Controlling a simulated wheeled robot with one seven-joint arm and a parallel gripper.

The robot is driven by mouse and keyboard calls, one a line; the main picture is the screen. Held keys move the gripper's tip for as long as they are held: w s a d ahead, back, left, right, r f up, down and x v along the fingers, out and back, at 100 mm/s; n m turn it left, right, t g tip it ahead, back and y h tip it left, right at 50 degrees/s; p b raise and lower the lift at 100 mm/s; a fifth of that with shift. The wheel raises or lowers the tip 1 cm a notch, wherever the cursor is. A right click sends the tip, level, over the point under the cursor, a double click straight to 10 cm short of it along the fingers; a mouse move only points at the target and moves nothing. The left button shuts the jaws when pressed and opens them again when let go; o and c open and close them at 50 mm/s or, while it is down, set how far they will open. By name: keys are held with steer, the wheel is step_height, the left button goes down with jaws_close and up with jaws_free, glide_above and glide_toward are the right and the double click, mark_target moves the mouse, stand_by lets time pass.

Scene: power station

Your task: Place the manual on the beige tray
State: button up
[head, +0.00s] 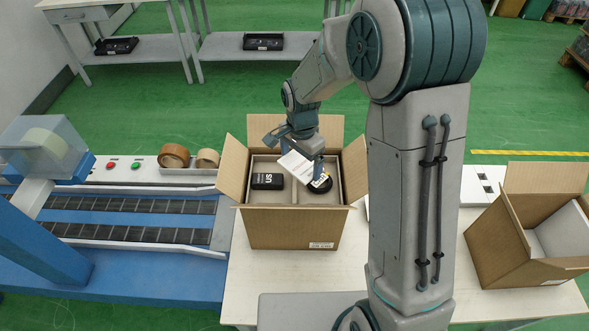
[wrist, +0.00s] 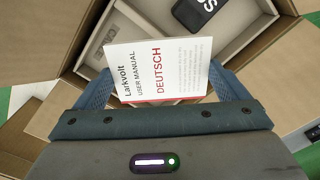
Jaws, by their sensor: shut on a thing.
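The manual (wrist: 155,72) is a white booklet with "Larkvolt USER MANUAL" and red "DEUTSCH" print. My gripper (wrist: 162,88) is shut on it, with a blue finger at each side. In the head view the manual (head: 297,167) is held tilted over an open cardboard box (head: 292,229). The beige tray (head: 268,197) is the divided insert inside this box. A black case (head: 268,181) lies in its left compartment and a round black item (head: 320,184) in the right one. My gripper and the manual hide part of the tray. I cannot tell the manual's exact height above it.
The box flaps stand open around the tray. Another open box (head: 530,225) stands at the right of the white table. A blue conveyor (head: 130,235) with tape rolls (head: 190,157) is at the left. My arm hides part of the table.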

mark_target(295, 167)
steer(key=shift+a+f, duration=0.45)
steer(key=shift+a, duration=0.35)
steer(key=shift+f+p, duration=0.3)
steer(key=shift+f, duration=1.7)
steer(key=shift+f, duration=0.1)
